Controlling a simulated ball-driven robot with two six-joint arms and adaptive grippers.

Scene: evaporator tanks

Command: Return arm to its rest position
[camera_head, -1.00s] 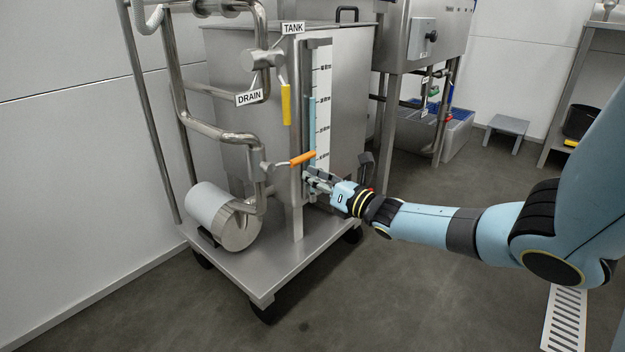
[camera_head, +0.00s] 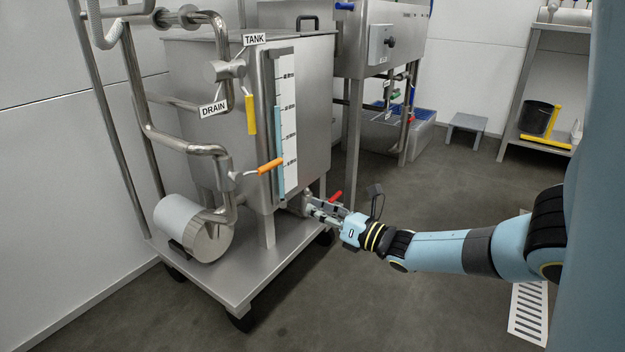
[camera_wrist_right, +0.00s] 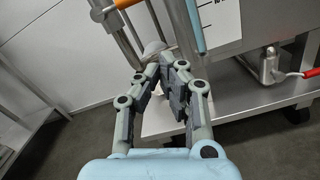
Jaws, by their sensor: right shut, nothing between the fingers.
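My right arm (camera_head: 430,250) reaches in from the right in the head view. My right gripper (camera_head: 308,208) is shut and empty, in front of the lower right corner of the steel tank (camera_head: 205,110). In the right wrist view the gripper (camera_wrist_right: 165,62) has its fingers together at the tips with nothing between them. The trolley's steel deck (camera_wrist_right: 262,98) lies beyond it. My left gripper does not show.
The tank's trolley carries a pump (camera_head: 205,228), an orange-handled valve (camera_head: 270,166) and a yellow handle (camera_head: 251,114). A red valve handle (camera_head: 336,197) is close to my right gripper. A step stool (camera_head: 467,128) and shelf (camera_head: 540,140) stand behind. Floor in front is clear.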

